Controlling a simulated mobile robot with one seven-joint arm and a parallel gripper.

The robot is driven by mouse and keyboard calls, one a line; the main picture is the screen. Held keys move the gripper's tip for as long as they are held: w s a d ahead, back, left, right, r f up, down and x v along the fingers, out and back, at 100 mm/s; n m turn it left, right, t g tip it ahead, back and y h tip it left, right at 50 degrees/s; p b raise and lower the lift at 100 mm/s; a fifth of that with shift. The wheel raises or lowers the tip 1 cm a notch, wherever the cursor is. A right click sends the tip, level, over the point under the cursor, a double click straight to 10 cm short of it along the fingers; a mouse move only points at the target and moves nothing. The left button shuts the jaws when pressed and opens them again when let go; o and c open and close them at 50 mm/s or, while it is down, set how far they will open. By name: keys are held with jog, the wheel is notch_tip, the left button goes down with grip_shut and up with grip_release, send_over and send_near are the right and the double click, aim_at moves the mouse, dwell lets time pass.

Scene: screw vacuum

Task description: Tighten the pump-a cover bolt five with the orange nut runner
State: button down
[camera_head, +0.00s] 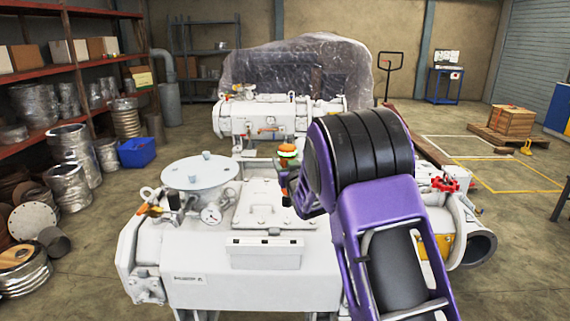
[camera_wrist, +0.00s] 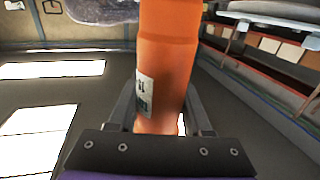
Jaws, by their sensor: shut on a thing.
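The orange nut runner (camera_wrist: 168,70) fills the middle of the wrist view, upright between the fingers. My gripper (camera_wrist: 170,115) is shut on it. In the head view the top of the nut runner (camera_head: 288,150) shows as a small orange and green piece to the left of my purple arm, over the pump. The white pump (camera_head: 250,288) stands in front, with a round flange and a square cover plate (camera_head: 262,206) on top. My gripper is mostly hidden behind my arm in the head view. I cannot make out bolt five or whether the tool touches it.
A gauge (camera_head: 211,214) and small valves stick up on the pump's left. A red valve handle (camera_head: 445,184) and a pipe opening are at right. A second white pump (camera_head: 262,118) stands behind. Shelves (camera_head: 70,70) line the left; a blue bin (camera_head: 137,152) sits on the floor.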

jog(key=shift+b, duration=0.75)
jog(key=shift+f+b, duration=2.4)
jog(key=shift+f, duration=0.85)
jog(key=c, duration=0.9)
grip_release()
grip_shut()
